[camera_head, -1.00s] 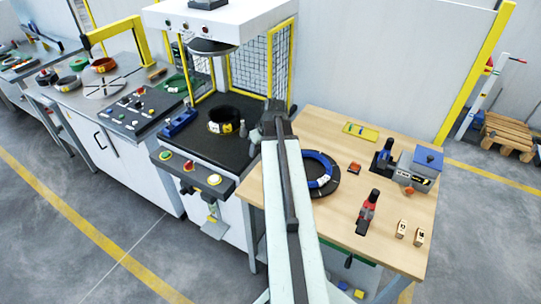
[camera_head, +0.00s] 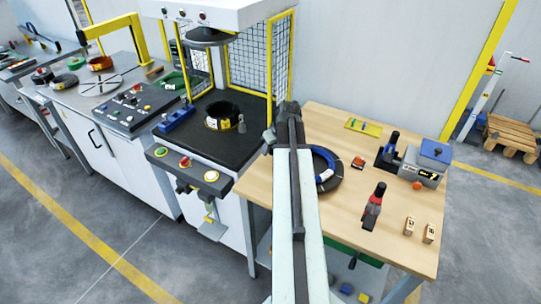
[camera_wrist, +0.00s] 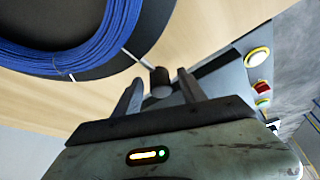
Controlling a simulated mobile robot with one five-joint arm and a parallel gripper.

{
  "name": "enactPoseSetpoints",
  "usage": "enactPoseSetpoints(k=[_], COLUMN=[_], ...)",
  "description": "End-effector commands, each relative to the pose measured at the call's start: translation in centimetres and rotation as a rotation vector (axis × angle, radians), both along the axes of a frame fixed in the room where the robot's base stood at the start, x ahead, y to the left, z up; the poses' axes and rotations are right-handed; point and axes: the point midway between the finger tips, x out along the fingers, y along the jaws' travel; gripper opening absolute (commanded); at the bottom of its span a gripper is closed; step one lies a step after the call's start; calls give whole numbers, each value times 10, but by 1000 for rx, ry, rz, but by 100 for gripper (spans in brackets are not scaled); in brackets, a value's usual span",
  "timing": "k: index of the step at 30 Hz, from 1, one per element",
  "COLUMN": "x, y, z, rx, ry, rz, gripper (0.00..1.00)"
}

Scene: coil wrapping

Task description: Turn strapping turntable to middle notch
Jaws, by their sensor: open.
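The strapping turntable is a black disc (camera_head: 332,184) on the wooden table, with a blue coil (camera_head: 325,160) lying on it. My arm covers its left part in the head view. In the wrist view the blue coil (camera_wrist: 70,55) and part of the black disc (camera_wrist: 110,66) fill the upper left. My gripper (camera_wrist: 159,78) is open over the table beside the disc. A short dark peg (camera_wrist: 160,76) shows between its fingertips, by the disc's edge; I cannot tell its exact depth or whether a finger touches it. No notch marks are readable.
The press (camera_head: 205,155) with a dark coil (camera_head: 223,117) stands left of the wooden table (camera_head: 285,205).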

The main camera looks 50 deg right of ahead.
Motion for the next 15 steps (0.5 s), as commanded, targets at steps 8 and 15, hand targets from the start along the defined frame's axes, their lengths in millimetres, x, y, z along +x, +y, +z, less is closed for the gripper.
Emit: enactPoseSetpoints(k=[8,15], x=[0,0], y=[1,1], z=[1,1], rx=[0,0], ry=[0,0], rz=[0,1], gripper=[24,0])
